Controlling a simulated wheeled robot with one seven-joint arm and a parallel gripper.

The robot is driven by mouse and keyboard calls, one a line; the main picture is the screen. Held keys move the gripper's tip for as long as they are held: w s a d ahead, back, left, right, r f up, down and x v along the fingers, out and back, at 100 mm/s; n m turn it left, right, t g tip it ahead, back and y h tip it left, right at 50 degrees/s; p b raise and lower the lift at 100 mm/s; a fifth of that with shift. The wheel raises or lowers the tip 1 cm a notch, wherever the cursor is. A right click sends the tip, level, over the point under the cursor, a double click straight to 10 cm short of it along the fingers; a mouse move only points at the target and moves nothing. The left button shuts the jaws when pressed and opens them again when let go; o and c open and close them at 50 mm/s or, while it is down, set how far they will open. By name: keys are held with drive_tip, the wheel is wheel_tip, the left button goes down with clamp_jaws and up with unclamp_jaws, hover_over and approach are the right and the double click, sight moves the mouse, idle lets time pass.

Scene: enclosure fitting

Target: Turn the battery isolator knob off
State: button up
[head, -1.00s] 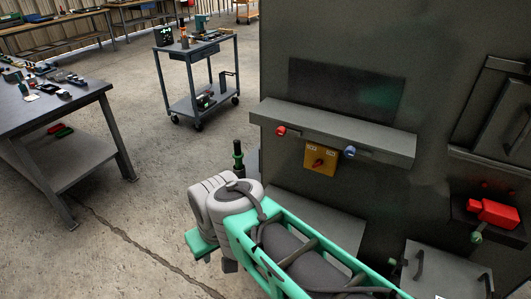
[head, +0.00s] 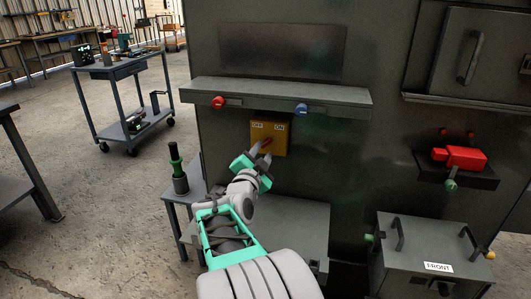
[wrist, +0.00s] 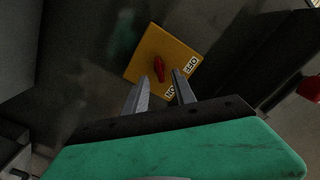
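The battery isolator is a yellow plate (head: 283,133) on the grey cabinet front, marked OFF at left and ON at right. Its red knob (head: 266,146) is tilted up toward the right, on the ON side. In the wrist view the red knob (wrist: 159,69) lies beyond my fingertips, with its lower end toward the ON label (wrist: 170,92) rather than the OFF label (wrist: 191,65). My gripper (head: 258,159) is in front of the plate and hides part of it. Its two fingers are apart with nothing between them, and the knob appears in line with the gap.
A grey ledge (head: 335,95) with a red button (head: 217,103) and a blue button (head: 301,109) juts out above the plate. A red part (head: 460,158) on a shelf and a box marked FRONT (head: 425,250) are at right.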

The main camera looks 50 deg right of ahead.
sight(266, 145)
drive_tip(key=x, duration=0.4)
drive_tip(key=shift+w+d, duration=0.15)
drive_tip(key=shift+d, duration=0.1)
drive_tip(key=shift+c, duration=0.5)
clamp_jaws()
